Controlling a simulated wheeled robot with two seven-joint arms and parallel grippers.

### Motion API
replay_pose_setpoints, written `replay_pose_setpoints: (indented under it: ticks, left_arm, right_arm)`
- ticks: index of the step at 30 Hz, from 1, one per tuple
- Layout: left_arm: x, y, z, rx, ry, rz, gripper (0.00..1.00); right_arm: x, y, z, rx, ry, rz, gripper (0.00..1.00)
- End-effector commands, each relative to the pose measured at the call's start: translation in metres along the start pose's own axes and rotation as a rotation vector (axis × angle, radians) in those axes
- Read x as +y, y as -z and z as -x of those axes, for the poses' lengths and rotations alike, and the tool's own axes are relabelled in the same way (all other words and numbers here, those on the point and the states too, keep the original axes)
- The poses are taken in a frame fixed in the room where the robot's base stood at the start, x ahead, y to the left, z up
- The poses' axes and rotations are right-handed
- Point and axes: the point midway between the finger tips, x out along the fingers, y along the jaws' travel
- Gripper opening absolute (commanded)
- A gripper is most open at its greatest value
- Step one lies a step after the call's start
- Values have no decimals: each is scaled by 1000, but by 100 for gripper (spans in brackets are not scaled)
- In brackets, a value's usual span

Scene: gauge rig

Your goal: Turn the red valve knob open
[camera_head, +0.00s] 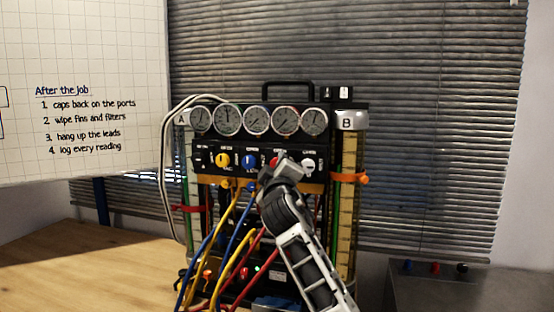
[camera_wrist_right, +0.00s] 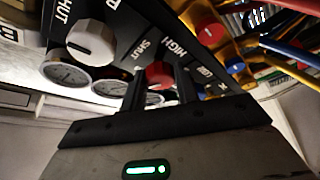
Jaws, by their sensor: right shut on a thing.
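The red valve knob (camera_head: 274,160) sits on the black valve panel of the gauge rig, between the blue knob (camera_head: 249,160) and the white knob (camera_head: 308,164). In the head view it is mostly hidden behind my right gripper (camera_head: 282,161). In the right wrist view the red knob (camera_wrist_right: 159,74) shows between the two dark fingers of my right gripper (camera_wrist_right: 158,82), which is shut on it. "SHUT" and "HIGH" labels show near it on the panel. My left gripper is not in view.
Several round gauges (camera_head: 257,120) line the rig above the knobs. Yellow, blue and red leads (camera_head: 236,235) hang in front, left of my right arm. Clear tubes flank the rig, with an orange clamp (camera_head: 350,179) at right. The wooden table (camera_head: 80,265) is clear at left.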

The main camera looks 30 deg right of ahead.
Motion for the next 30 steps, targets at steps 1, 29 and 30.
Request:
replay_pose_setpoints:
  ticks: [1, 29, 30]
  left_arm:
    - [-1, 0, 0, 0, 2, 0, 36]
    - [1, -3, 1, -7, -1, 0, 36]
    - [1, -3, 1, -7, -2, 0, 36]
  right_arm:
    - [0, -1, 0, -1, 18, 44, 8]
    - [0, -1, 0, -4, 181, 430, 8]
    - [0, -1, 0, -4, 181, 431, 8]
